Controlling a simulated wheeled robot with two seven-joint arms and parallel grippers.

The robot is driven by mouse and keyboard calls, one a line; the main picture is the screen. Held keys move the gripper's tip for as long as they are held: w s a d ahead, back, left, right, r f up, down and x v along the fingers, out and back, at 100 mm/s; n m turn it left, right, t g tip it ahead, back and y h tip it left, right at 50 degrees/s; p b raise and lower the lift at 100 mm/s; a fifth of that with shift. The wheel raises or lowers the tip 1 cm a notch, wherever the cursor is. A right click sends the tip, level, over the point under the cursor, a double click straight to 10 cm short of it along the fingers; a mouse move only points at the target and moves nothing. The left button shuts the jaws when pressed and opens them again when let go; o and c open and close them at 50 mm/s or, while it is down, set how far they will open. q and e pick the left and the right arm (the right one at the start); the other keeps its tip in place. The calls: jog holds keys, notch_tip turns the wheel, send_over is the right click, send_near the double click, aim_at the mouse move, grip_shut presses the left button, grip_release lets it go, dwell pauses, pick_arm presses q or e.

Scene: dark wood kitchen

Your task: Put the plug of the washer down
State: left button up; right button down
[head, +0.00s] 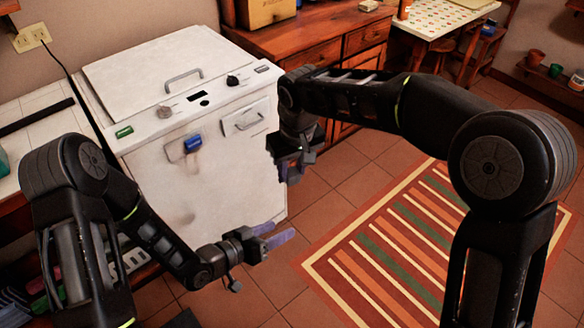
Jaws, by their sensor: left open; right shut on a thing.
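The white washer (185,195) stands against the wall at the left, with a lid handle on top and knobs on its front panel. A dark cord (58,63) runs from the wall outlet (30,38) down behind the washer. I cannot make out a separate plug. My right gripper (289,172) points down by the washer's right front side. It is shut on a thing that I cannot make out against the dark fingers.
A wooden cabinet (300,42) stands right of the washer. A striped rug (395,255) lies on the tiled floor at the right. A white tiled counter (40,125) is at the left. A table (440,22) with a patterned top is at the back. Tiled floor between washer and rug is clear.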

pick_arm(q)
jog(key=s+a+f+n+g+y, duration=0.1)
jog(key=s+f+n+g+y, duration=0.2)
jog(key=s+f, duration=0.3)
jog(key=s+a+f+n+g+y, duration=0.2)
jog(key=s+f+g, duration=0.3)
jog(key=s, duration=0.8)
notch_tip(320, 180, down, 3)
jog(key=shift+r+n+y, duration=0.2)
jog(key=shift+n+y, duration=0.2)
jog(key=shift+n, duration=0.1)
pick_arm(e)
jog(key=d+f+m, duration=0.3)
jog(key=d+m, duration=0.2)
jog(key=d, duration=1.5)
jog(key=shift+h, duration=0.4)
pick_arm(q)
jog(key=shift+c, duration=0.3)
